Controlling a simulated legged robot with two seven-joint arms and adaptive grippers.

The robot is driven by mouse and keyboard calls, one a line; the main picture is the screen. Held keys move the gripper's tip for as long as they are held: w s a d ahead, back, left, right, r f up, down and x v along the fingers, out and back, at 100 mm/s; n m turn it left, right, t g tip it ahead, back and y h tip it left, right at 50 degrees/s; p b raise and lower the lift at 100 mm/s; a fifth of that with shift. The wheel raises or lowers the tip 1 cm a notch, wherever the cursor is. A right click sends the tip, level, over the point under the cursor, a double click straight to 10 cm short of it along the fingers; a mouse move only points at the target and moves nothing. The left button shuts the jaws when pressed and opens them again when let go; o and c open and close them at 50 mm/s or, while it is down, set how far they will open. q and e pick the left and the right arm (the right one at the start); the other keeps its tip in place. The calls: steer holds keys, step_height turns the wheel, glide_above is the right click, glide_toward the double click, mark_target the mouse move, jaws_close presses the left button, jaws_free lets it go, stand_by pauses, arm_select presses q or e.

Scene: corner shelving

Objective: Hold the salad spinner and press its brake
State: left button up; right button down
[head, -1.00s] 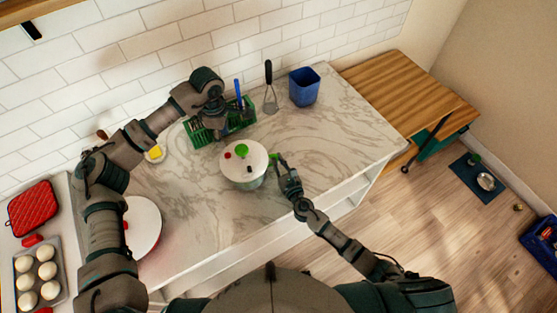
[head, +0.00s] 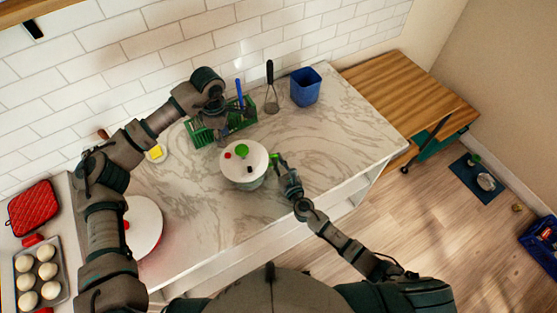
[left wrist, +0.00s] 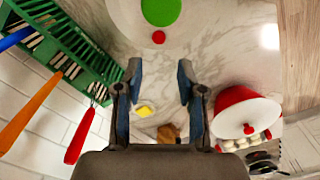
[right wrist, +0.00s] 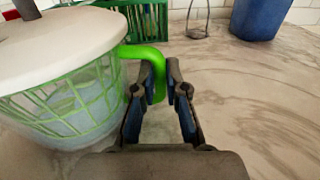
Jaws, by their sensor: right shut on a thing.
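The salad spinner (head: 236,175) stands upright on the marble counter. Its white lid has a green knob (head: 242,149), a red button (head: 227,155) and a small dark part (head: 250,169). Its green basket wall shows in the right wrist view (right wrist: 75,100). My right gripper (head: 279,163) is shut on the spinner's green side handle (right wrist: 146,52). My left gripper (head: 222,138) is open and empty, just behind the lid and apart from it. In the left wrist view the red button (left wrist: 158,37) lies beyond the open fingers (left wrist: 160,75).
A green rack (head: 205,133) with utensils stands behind the spinner, close to my left gripper. A whisk-like tool (head: 270,90) and a blue bin (head: 305,88) stand at the back right. A white pot with red parts (head: 145,225) is at the left. The counter right of the spinner is clear.

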arm_select(q)
steer(key=shift+a, duration=0.2)
steer(key=c, duration=0.4)
steer(key=shift+a+n, duration=0.15)
steer(key=shift+n, duration=0.65)
jaws_close()
steer(key=n, duration=0.2)
steer(key=f+n, duration=0.1)
steer(key=n, duration=0.1)
steer(key=d+n, duration=0.1)
steer(key=shift+w+f+n, duration=0.2)
steer(key=shift+f+n, duration=0.15)
steer(key=shift+n, duration=0.05)
glide_above(229, 154)
step_height(229, 154, down, 4)
steer(key=shift+s+a+f, duration=0.1)
steer(key=shift+a, duration=0.05)
steer(key=shift+a+f, duration=0.2)
steer(key=shift+f, duration=0.4)
steer(key=shift+d, duration=0.3)
